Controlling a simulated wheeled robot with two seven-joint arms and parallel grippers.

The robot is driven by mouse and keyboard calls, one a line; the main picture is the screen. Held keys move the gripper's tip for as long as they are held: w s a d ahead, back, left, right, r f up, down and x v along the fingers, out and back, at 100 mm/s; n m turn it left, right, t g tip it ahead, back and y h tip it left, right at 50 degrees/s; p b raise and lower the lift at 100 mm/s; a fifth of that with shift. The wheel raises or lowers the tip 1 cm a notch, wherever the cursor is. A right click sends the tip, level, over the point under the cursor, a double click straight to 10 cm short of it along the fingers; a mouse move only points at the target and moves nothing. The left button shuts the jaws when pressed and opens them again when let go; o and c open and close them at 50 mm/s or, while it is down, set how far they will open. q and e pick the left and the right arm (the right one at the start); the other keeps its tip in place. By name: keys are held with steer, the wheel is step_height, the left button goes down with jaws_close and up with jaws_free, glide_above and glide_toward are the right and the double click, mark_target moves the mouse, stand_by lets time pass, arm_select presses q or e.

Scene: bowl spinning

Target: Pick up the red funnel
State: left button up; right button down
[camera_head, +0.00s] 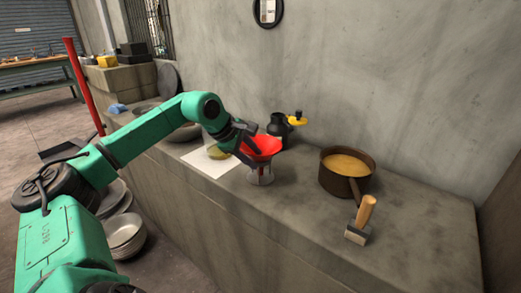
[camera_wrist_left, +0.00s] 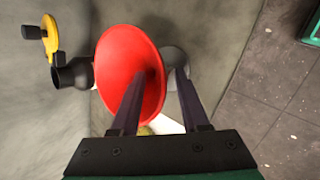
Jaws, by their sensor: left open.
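The red funnel (camera_head: 264,147) sits in the mouth of a small grey see-through jar (camera_head: 262,175) on the concrete counter. My left gripper (camera_head: 252,145) is at the funnel's left rim, coming from the left. In the left wrist view the funnel (camera_wrist_left: 118,65) fills the middle, its wide mouth tilted in the picture. There my left gripper's (camera_wrist_left: 163,72) fingers are apart; the left finger crosses the funnel and the right one passes beside it. I cannot tell whether a finger touches the rim. My right gripper is not in view.
White paper (camera_head: 205,163) lies left, under my arm. The wall bounds the back.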

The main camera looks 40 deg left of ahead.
arm_select(q)
steer(key=shift+s, duration=0.1)
jaws_close()
step_height(320, 180, up, 20)
steer(key=p, duration=1.2)
